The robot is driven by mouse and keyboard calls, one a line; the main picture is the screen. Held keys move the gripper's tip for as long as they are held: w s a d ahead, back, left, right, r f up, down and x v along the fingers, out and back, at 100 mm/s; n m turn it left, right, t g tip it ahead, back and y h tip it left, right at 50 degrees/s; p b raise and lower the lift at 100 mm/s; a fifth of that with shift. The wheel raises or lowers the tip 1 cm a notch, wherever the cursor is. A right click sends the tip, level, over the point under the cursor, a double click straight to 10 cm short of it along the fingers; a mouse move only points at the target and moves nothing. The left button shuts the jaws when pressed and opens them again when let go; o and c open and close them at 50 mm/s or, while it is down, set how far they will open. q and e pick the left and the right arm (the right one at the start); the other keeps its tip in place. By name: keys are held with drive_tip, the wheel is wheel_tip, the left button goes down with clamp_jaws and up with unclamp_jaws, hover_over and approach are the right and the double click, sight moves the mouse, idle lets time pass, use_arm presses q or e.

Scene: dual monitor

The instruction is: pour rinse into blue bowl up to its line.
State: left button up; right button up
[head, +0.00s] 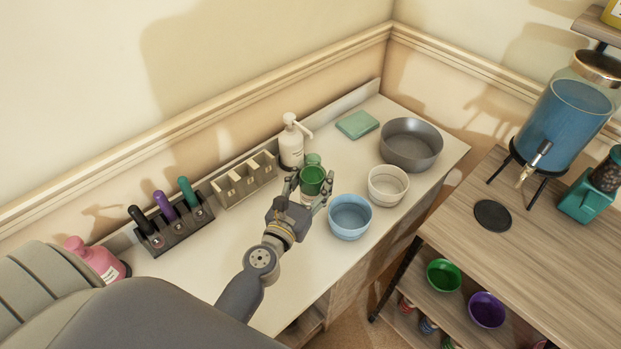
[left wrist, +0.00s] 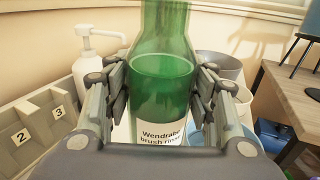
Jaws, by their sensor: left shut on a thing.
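A green bottle (head: 312,180) stands on the white counter. In the left wrist view the green bottle (left wrist: 163,85) has a white label reading "brush rinse" and liquid inside. My left gripper (head: 309,192) is shut on it, a finger on each side; it also shows in the left wrist view (left wrist: 160,100). I cannot tell whether the bottle touches the counter. The blue bowl (head: 350,218) sits just right of my left gripper, upright, with a paler band near its rim. Its inside looks empty from here. My right gripper is not in view.
A cream bowl (head: 388,185) and a grey basin (head: 411,146) stand beyond the blue bowl. A white pump bottle (head: 291,143) and a numbered holder (head: 245,180) stand behind the gripper. A marker rack (head: 174,223) is at left. A side table (head: 510,225) is at right.

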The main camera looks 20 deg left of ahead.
use_arm(q)
drive_tip(key=shift+f, duration=0.25)
drive_tip(key=shift+f+m+b, duration=0.35)
drive_tip(key=shift+f+m, duration=0.05)
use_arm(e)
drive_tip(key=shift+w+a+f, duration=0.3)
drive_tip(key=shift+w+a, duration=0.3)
use_arm(q)
drive_tip(key=shift+w+f+m+b, duration=0.1)
drive_tip(key=shift+f+m+b, duration=0.3)
drive_tip(key=shift+f, duration=0.25)
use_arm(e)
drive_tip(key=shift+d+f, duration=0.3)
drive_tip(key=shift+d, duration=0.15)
use_arm(q)
drive_tip(key=shift+d+f+m+b, duration=0.15)
drive_tip(key=shift+f+m+b, duration=0.35)
drive_tip(key=shift+f, duration=0.5)
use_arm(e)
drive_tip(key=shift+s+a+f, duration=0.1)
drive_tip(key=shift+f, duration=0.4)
use_arm(q)
drive_tip(key=shift+m+g+p, duration=0.3)
drive_tip(key=shift+m+p, duration=0.1)
drive_tip(key=shift+p, duration=0.05)
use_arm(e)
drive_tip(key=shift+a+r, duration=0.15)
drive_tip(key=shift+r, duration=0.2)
